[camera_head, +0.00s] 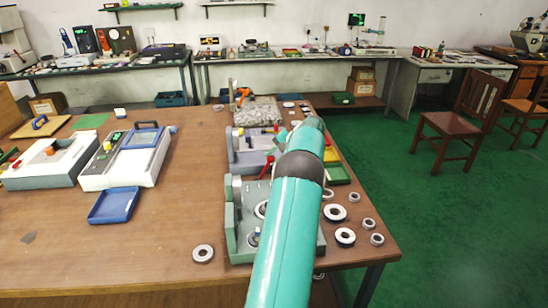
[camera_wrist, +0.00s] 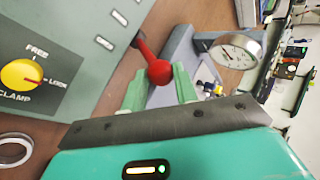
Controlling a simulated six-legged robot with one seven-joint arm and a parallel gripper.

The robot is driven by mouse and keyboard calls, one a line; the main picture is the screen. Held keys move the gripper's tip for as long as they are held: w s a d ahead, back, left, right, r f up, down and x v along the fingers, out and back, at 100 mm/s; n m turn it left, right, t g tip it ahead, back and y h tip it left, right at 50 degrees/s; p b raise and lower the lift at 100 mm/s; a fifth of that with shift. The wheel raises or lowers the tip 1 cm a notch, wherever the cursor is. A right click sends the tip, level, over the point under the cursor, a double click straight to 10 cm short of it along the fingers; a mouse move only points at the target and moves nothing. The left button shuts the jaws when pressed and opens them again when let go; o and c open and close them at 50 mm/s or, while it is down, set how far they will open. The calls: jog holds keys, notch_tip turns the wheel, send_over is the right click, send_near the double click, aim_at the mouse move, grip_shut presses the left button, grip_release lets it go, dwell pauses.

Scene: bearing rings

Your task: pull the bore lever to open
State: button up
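A lever with a red ball knob (camera_wrist: 158,72) sticks out from the side of a grey-green machine housing (camera_wrist: 75,35) in the wrist view. A red-tipped lever (camera_head: 268,164) also shows beside my arm in the head view, above the grey-green machine (camera_head: 234,218). My gripper (camera_wrist: 160,90) has its two light green fingers apart, one on each side of the red knob in the picture. Whether either finger touches the knob I cannot tell.
The housing carries a yellow clamp knob (camera_wrist: 22,73) marked FREE and LOCK. A dial gauge (camera_wrist: 235,50) stands beyond the fingers. Several bearing rings (camera_head: 335,212) lie right of my arm.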

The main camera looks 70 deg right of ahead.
jog(key=o, duration=0.4)
jog(key=shift+s+f, duration=0.1)
jog(key=shift+s, duration=0.05)
jog(key=shift+c, duration=0.2)
jog(key=v, duration=1.3)
jog(key=shift+r, duration=0.4)
